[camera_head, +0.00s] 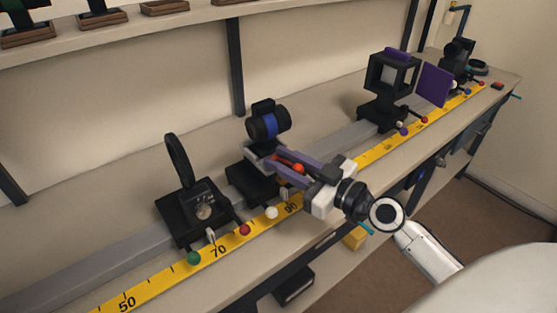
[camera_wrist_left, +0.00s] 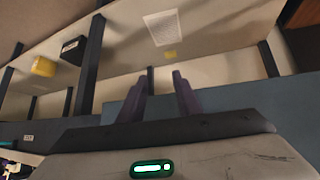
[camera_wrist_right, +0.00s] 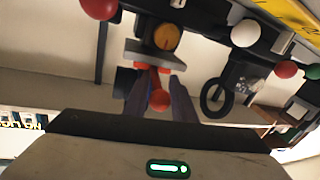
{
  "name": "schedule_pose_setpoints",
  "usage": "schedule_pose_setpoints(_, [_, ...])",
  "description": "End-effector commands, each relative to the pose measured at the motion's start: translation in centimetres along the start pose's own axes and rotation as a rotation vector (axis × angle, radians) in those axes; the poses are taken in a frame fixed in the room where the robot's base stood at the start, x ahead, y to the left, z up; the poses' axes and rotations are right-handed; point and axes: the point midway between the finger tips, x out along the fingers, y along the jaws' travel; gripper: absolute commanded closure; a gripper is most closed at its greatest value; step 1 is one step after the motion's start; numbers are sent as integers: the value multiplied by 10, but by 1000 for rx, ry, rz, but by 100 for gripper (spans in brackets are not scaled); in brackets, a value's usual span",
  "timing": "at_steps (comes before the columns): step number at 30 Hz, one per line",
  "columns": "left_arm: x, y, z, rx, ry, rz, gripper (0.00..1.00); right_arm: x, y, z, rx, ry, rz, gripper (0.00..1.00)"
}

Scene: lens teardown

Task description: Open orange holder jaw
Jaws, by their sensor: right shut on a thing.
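The orange holder stands on the rail and carries a black cylinder with a blue band (camera_head: 268,123). Its orange-red jaw knob (camera_head: 298,168) sits between the fingers of my right gripper (camera_head: 276,162). In the right wrist view the round orange-red knob (camera_wrist_right: 159,100) and a short red bar behind it lie between the purple fingers, which are closed on them. The fingers partly hide the jaw, so its opening cannot be told. My left gripper (camera_wrist_left: 160,80) shows only in the left wrist view, its purple fingers apart and empty.
A black ring holder (camera_head: 190,205) stands left on the rail. A black frame holder (camera_head: 390,85) and a purple plate (camera_head: 434,84) stand farther right. A yellow ruler (camera_head: 150,290) and several coloured knobs line the front edge. A shelf (camera_head: 100,45) runs behind.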

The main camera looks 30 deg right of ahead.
Motion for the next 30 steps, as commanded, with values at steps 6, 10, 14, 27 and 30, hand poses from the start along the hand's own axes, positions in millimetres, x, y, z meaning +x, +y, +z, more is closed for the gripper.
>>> schedule_pose_setpoints(6, [2,4,-2,4,7,8,69,-6,-1,-1,2,2,3,100])
schedule_pose_setpoints(10, [0,5,-6,4,14,9,69,-6,0,-1,2,3,3,100])
schedule_pose_setpoints(14, [0,5,-6,3,14,9,69,-6,-1,-1,2,2,3,62])
schedule_pose_setpoints(27, [7,2,6,2,4,4,69,-20,-2,4,1,-1,1,62])
schedule_pose_setpoints(30, [14,2,13,4,-2,4,69,-36,-3,6,-1,-3,-1,62])
